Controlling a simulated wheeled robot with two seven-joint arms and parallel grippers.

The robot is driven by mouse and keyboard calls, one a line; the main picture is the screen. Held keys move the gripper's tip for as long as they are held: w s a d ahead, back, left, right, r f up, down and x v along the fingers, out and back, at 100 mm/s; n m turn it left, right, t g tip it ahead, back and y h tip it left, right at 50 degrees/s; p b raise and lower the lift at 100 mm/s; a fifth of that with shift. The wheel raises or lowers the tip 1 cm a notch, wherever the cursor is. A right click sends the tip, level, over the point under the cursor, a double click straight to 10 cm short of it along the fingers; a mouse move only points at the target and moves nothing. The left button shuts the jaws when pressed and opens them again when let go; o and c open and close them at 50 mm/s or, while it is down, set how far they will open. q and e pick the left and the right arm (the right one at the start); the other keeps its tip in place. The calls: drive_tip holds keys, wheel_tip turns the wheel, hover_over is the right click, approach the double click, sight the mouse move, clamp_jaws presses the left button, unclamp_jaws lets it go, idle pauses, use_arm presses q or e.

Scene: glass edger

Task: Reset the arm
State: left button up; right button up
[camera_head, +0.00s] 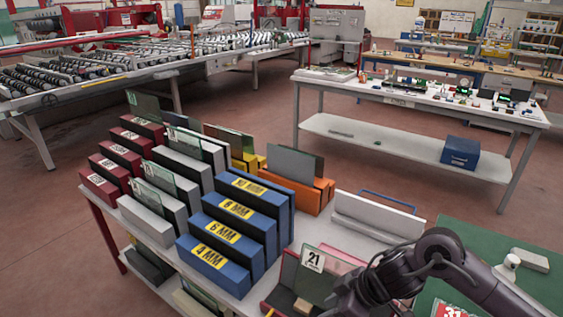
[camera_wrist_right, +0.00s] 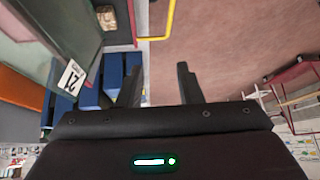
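My right arm (camera_head: 430,262) reaches in from the lower right of the head view, beside the front of a table with blocks and glass panes. In the right wrist view my right gripper (camera_wrist_right: 160,72) is open, with two dark fingers apart and only reddish floor visible between them. A glass pane with a white "21" tag (camera_head: 312,260) stands just left of the arm. The tag also shows in the right wrist view (camera_wrist_right: 72,77), left of the fingers. The right fingertips cannot be made out in the head view. My left gripper is not in view.
Blue blocks (camera_head: 212,262), dark red blocks (camera_head: 100,187) and an orange block (camera_head: 297,197) fill the near table. A green mat (camera_head: 505,245) is at right. Open floor separates this table from the white workbench (camera_head: 440,102).

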drive_tip(key=s+a+r+t+y, duration=0.1)
drive_tip(key=a+r+t, duration=0.1)
drive_tip(key=a+t, duration=0.5)
drive_tip(key=s+d+f+m+g+h, duration=0.3)
drive_tip(key=s+d+m+h, duration=0.15)
drive_tip(key=s+d, duration=0.35)
drive_tip(key=s+d+f+m+g+h, duration=0.3)
drive_tip(key=s+d+m, duration=0.3)
drive_tip(key=s+d, duration=0.2)
wheel_tip(320, 180, down, 30)
drive_tip(key=s+g, duration=0.1)
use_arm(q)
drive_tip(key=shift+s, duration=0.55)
use_arm(e)
drive_tip(key=s+d+f, duration=0.1)
drive_tip(key=s+f, duration=0.8)
drive_tip(key=s+d+f+g, duration=0.1)
drive_tip(key=s+d+f, duration=0.1)
drive_tip(key=s+f, duration=0.6)
drive_tip(key=s, duration=0.2)
drive_tip(key=shift+s+d+f, duration=0.25)
drive_tip(key=shift+s+f, duration=0.05)
drive_tip(key=shift+f, duration=0.05)
